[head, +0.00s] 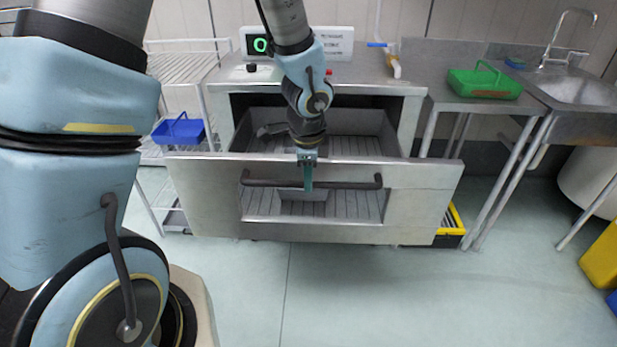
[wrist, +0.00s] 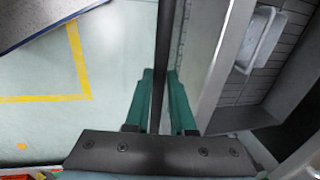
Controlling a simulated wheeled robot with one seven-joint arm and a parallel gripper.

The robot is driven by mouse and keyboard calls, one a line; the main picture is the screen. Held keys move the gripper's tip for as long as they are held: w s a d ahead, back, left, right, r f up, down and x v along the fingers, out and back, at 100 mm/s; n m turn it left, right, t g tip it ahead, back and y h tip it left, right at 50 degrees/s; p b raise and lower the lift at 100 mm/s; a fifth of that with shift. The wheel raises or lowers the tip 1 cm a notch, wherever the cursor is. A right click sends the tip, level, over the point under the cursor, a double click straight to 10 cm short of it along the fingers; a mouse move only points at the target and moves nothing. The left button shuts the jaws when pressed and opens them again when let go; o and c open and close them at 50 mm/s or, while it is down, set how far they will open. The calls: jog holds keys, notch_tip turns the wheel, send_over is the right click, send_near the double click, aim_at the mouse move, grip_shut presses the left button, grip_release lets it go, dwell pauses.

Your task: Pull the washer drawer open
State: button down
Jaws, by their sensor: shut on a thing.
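The washer drawer (head: 205,195) is a wide steel drawer with a windowed front, pulled out from the washer body (head: 408,110). Its interior shows behind the front. A dark bar handle (head: 345,183) runs across the front. My gripper (head: 308,185) is at the middle of the handle, its teal fingers pointing down and shut on the bar. In the wrist view the handle (wrist: 164,60) runs between the two teal fingers (wrist: 163,105), with the drawer front (wrist: 203,40) just right of it. The part of the bar behind the fingers is hidden.
A wire rack with a blue basket (head: 178,131) stands left of the washer. A steel table with a green basket (head: 484,82) and a sink (head: 585,90) stand right. A yellow and black crate (head: 452,222) is low by the drawer's right end. The floor in front (head: 370,290) is clear.

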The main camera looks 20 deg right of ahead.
jog(key=c, duration=0.8)
grip_release()
jog(key=shift+o, duration=0.2)
notch_tip(320, 180, up, 11)
jog(key=s+p, duration=0.1)
jog(key=s, duration=0.1)
jog(key=shift+a+f, duration=0.2)
jog(key=shift+a, duration=0.25)
jog(key=w+a+n, duration=0.1)
jog(key=a+n, duration=1)
jog(key=a, duration=0.3)
jog(key=w+a+r+n, duration=0.1)
jog(key=a+n, duration=1)
jog(key=a, duration=0.2)
jog(key=shift+w+a+r+y, duration=0.3)
jog(key=shift+a+y, duration=0.05)
jog(key=shift+y, duration=0.05)
